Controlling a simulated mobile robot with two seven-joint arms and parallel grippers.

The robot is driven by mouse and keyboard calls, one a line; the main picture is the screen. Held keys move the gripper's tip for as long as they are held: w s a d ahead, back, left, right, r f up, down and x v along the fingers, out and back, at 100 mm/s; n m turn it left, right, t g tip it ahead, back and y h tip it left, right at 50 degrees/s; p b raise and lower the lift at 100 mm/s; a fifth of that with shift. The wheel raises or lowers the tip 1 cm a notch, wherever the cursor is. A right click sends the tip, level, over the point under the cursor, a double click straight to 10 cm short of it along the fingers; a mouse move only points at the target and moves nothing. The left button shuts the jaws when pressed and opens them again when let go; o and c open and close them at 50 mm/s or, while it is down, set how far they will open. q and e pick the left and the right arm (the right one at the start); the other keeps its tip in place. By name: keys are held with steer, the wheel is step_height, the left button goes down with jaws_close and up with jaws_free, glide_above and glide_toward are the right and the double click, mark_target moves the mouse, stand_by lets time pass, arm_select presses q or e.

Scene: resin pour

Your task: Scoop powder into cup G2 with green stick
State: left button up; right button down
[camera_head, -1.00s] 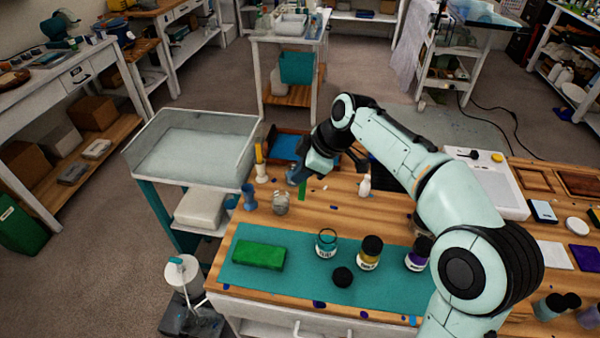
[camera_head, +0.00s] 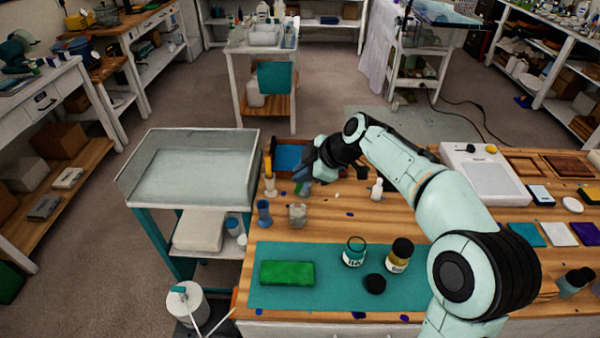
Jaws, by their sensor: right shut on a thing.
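My right gripper (camera_head: 303,178) is over the back left of the wooden bench, shut on a thin green stick (camera_head: 303,189) that shows as a short sliver below the fingers. A clear cup (camera_head: 297,214) stands in front of the gripper, apart from it. A blue cup (camera_head: 264,212) stands to its left. I cannot read which one is G2. An open jar (camera_head: 354,253) with a teal rim stands on the teal mat (camera_head: 335,297), and a black lid (camera_head: 375,284) lies near it. No powder can be made out. My left gripper is out of view.
A green block (camera_head: 287,273) lies on the mat. A white bottle (camera_head: 376,189) and a tray with blue inside (camera_head: 291,157) are near the gripper. A grey bin cart (camera_head: 190,170) adjoins the bench's left side.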

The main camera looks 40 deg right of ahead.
arm_select(q)
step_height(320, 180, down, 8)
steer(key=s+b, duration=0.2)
steer(key=b, duration=0.5)
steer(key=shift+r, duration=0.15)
arm_select(e)
step_height(320, 180, down, 10)
steer(key=shift+r, duration=0.15)
stand_by(0.5)
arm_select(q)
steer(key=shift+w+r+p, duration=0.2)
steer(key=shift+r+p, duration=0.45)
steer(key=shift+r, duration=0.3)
arm_select(e)
steer(key=r, duration=0.1)
steer(key=s+r, duration=0.1)
steer(key=r, duration=0.1)
steer(key=s+r, duration=0.1)
steer(key=r, duration=0.1)
steer(key=shift+s+a, duration=0.15)
